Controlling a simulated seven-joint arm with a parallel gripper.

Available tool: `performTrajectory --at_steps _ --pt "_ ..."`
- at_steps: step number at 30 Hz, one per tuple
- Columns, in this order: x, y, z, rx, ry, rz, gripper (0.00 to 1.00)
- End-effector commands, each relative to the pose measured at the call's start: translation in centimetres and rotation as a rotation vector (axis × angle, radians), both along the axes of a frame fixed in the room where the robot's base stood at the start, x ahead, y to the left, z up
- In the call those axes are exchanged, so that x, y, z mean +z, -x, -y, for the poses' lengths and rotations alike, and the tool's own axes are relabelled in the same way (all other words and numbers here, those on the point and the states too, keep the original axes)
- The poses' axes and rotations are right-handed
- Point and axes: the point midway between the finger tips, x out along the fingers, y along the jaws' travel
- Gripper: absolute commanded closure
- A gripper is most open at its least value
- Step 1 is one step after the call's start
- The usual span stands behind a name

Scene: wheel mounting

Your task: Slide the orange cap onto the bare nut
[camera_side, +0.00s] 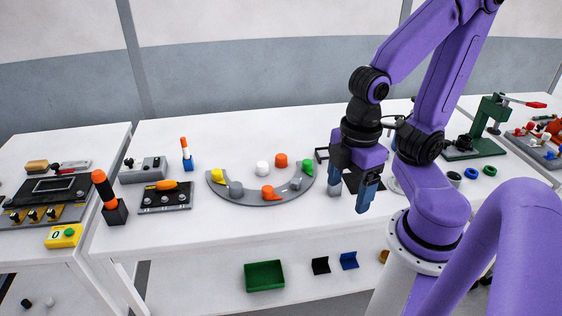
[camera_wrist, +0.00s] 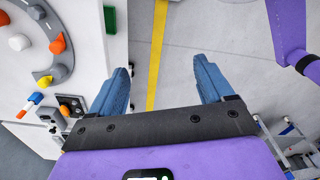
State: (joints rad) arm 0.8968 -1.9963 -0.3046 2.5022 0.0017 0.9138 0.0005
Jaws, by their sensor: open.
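A loose orange cap (camera_side: 281,160) stands on the table inside a curved grey base (camera_side: 252,198), beside a white cap (camera_side: 262,168). The base carries a yellow piece (camera_side: 217,175), a grey piece (camera_side: 236,187), an orange piece (camera_side: 267,192), another grey piece (camera_side: 296,182) and a green piece (camera_side: 307,168). The grey ones look like uncapped nuts; I cannot tell their details. My gripper (camera_side: 350,195) is open and empty, right of the base near the table's front edge. The wrist view shows floor between its fingers (camera_wrist: 161,68), and the base's orange piece (camera_wrist: 57,44) at left.
Left of the base are a black control box (camera_side: 165,198), an orange-and-white tool on a blue stand (camera_side: 187,155) and an orange-handled tool in a black block (camera_side: 108,195). A green press (camera_side: 488,125) stands at right. A green bin (camera_side: 265,276) sits below. The front table strip is clear.

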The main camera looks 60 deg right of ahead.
Motion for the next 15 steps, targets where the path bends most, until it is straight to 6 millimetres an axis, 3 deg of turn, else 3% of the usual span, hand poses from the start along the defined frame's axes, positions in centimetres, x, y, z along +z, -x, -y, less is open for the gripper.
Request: performTrajectory --at_steps 5,8,11,15 --pt "0.0 -0.3 -0.2 -0.017 0.001 -0.001 0.19" --pt "0.2 -1.7 -0.7 -0.085 0.002 -0.001 0.19" --pt "0.5 -4.3 -1.5 -0.211 0.004 -0.005 0.19" --pt "0.7 -9.4 -2.1 -0.437 0.006 -0.008 0.19"
